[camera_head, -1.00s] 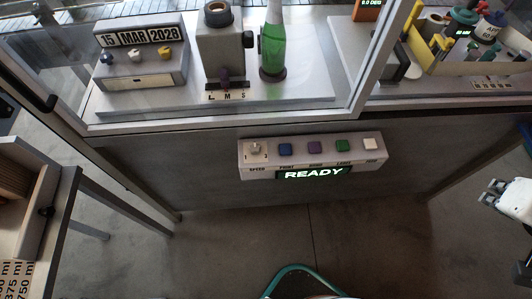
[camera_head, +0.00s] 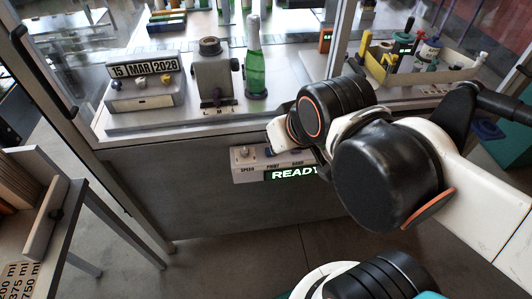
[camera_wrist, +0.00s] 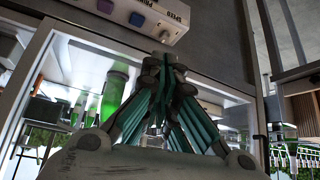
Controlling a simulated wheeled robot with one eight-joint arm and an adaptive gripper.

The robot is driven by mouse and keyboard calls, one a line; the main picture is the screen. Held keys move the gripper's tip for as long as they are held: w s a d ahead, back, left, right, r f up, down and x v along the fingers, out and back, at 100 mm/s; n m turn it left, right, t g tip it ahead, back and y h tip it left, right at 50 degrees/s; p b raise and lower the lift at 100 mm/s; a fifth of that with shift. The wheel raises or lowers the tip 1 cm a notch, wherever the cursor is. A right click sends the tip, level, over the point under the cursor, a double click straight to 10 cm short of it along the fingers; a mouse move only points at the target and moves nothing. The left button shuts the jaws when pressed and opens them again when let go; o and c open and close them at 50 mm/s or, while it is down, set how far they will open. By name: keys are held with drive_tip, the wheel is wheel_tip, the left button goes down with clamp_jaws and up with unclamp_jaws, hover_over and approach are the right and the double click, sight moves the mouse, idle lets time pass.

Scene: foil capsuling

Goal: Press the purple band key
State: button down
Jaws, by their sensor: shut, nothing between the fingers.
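The control box (camera_head: 240,177) with its row of keys is on the grey front panel under the machine's deck. In the head view my arm covers its right part, and the purple band key is hidden or nearly so. In the wrist view, which is upside down, the purple key (camera_wrist: 105,6) is at the top edge, beside the blue key (camera_wrist: 137,19). My gripper (camera_wrist: 165,62) is shut and empty. Its tips show below the box in that view, apart from the keys as far as I can tell. The gripper is hidden in the head view.
The speed knob (camera_head: 243,152) is at the box's left end, and a lit READY display (camera_head: 292,174) is under the keys. Above on the deck stand a date block (camera_head: 145,75), a capsuling head (camera_head: 213,75) and a green bottle (camera_head: 255,70). A window-frame post (camera_head: 335,50) rises at right.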

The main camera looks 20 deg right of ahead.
drive_tip(key=shift+a, duration=0.2)
drive_tip(key=w+d+f+m+g+h+p, duration=0.2)
drive_tip(key=w+d+f+m+g+h, duration=0.2)
drive_tip(key=w+d, duration=0.3)
drive_tip(key=w+d+f+m+g+h+p, duration=0.2)
drive_tip(key=w+d+f+m+g+h, duration=0.1)
drive_tip(key=w+d, duration=0.4)
drive_tip(key=shift+f+m+g+h, duration=0.4)
drive_tip(key=shift+f+m+h, duration=0.3)
drive_tip(key=shift+m+h, duration=0.55)
drive_tip(key=shift+f, duration=0.1)
wheel_tip(320, 180, down, 9)
drive_tip(key=b, duration=0.6)
